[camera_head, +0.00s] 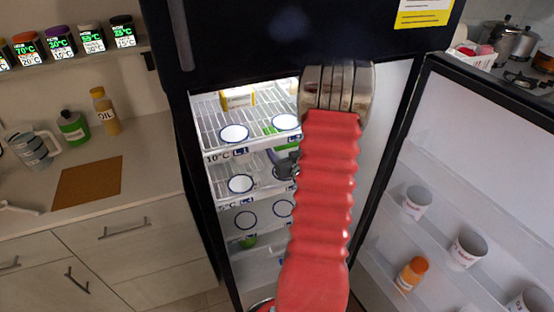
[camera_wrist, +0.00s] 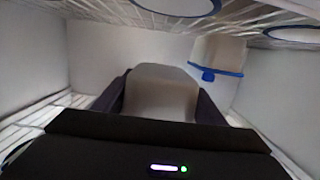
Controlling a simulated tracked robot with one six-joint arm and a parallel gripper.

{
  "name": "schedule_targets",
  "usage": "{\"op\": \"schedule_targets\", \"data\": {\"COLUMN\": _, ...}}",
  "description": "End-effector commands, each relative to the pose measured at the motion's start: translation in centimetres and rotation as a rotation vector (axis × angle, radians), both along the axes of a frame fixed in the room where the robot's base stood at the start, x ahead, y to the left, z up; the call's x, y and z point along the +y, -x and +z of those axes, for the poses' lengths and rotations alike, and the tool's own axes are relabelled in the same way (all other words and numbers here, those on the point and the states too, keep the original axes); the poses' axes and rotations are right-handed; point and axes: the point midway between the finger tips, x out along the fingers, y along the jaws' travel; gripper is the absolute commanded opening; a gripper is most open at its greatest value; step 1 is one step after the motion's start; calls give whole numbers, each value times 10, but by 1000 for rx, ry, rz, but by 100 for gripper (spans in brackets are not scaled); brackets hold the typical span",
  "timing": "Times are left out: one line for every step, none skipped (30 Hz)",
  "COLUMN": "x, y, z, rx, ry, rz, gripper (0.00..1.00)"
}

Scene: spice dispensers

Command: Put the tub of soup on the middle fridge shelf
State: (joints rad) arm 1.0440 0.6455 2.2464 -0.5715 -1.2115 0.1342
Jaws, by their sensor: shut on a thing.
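The open fridge shows several wire shelves in the head view. The top shelf (camera_head: 213,132) has a 10°C label, and the middle shelf (camera_head: 225,191) is below it. My red arm reaches into the fridge and hides much of its right side. My gripper (camera_wrist: 162,100) is shut on a plain grey-beige tub (camera_wrist: 162,88), held between its dark fingers. The tub is inside the fridge under a wire shelf; its label is not visible. In the head view only a small dark part of the gripper (camera_head: 285,165) shows beside the arm, around middle-shelf height. I cannot tell whether the tub touches the shelf.
A pale container with a blue band (camera_wrist: 217,62) stands behind right of the held tub. White blue-rimmed discs (camera_head: 234,133) mark the shelves. A yellow-white box (camera_head: 238,98) is on the top shelf. The open door (camera_head: 455,150) holds cups and an orange bottle (camera_head: 411,273).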

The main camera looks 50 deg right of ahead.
Motion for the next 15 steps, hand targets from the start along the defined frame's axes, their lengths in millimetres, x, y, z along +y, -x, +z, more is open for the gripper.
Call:
{"op": "schedule_targets", "data": {"x": -1, "y": 2, "z": -6, "rx": 1, "ry": -4, "rz": -3, "gripper": 30}}
{"op": "schedule_targets", "data": {"x": -1, "y": 3, "z": -8, "rx": 1, "ry": -4, "rz": -4, "gripper": 30}}
{"op": "schedule_targets", "data": {"x": -1, "y": 3, "z": -11, "rx": 1, "ry": -3, "rz": -5, "gripper": 30}}
{"op": "schedule_targets", "data": {"x": -2, "y": 3, "z": -13, "rx": 1, "ry": -2, "rz": -6, "gripper": 30}}
{"op": "schedule_targets", "data": {"x": -2, "y": 4, "z": -16, "rx": 1, "ry": -2, "rz": -6, "gripper": 30}}
{"op": "schedule_targets", "data": {"x": -2, "y": 4, "z": -20, "rx": 1, "ry": -2, "rz": -7, "gripper": 30}}
{"op": "schedule_targets", "data": {"x": -2, "y": 4, "z": -22, "rx": 1, "ry": -2, "rz": -7, "gripper": 30}}
{"op": "schedule_targets", "data": {"x": -2, "y": 5, "z": -24, "rx": 1, "ry": -3, "rz": -8, "gripper": 30}}
{"op": "schedule_targets", "data": {"x": -3, "y": 5, "z": -26, "rx": 1, "ry": -2, "rz": -9, "gripper": 30}}
{"op": "schedule_targets", "data": {"x": -3, "y": 5, "z": -28, "rx": 0, "ry": -2, "rz": -9, "gripper": 30}}
{"op": "schedule_targets", "data": {"x": -3, "y": 5, "z": -29, "rx": 0, "ry": -2, "rz": -10, "gripper": 30}}
{"op": "schedule_targets", "data": {"x": -3, "y": 5, "z": -30, "rx": -1, "ry": -1, "rz": -10, "gripper": 30}}
{"op": "schedule_targets", "data": {"x": -3, "y": 5, "z": -30, "rx": -1, "ry": -1, "rz": -10, "gripper": 30}}
{"op": "schedule_targets", "data": {"x": -3, "y": 5, "z": -30, "rx": 0, "ry": 0, "rz": -10, "gripper": 30}}
{"op": "schedule_targets", "data": {"x": -3, "y": 5, "z": -30, "rx": 0, "ry": 0, "rz": -10, "gripper": 30}}
